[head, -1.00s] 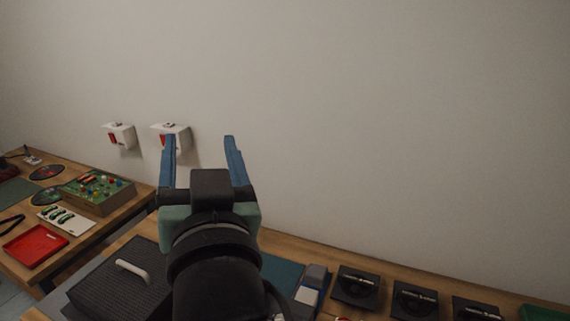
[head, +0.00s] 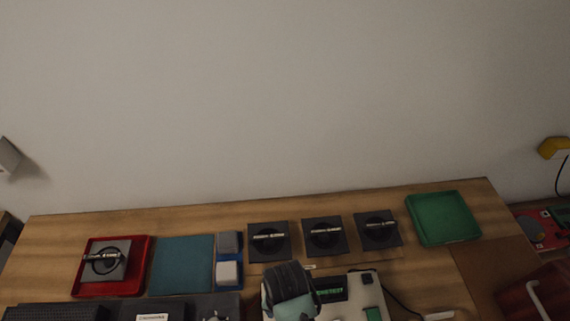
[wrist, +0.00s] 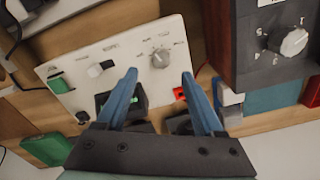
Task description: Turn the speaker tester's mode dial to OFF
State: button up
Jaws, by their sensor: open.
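The speaker tester (wrist: 118,62) is a pale panel in the wrist view, with a small screen partly behind my left finger. A round grey-white dial (wrist: 160,58) with printed marks around it, apparently the mode dial, sits on its right half. I cannot read its setting. My gripper (wrist: 160,76) is open and empty, its blue fingers pointing toward the panel with the dial between and just beyond the tips. Contact is not visible. In the head view my arm covers part of the tester (head: 352,284), and the fingers are hidden.
A dark box with another pale knob (wrist: 293,41) stands beside the tester in the wrist view. Three black square speaker units (head: 323,236) line the bench behind it. A green tray (head: 443,218) is at right, a red tray (head: 78,279) with another unit at left. A cable runs right.

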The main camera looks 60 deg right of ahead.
notch_tip(320, 180, down, 7)
jog(key=shift+w+d+f, duration=0.1)
jog(key=shift+w, duration=0.05)
grip_shut()
dwell(0.5)
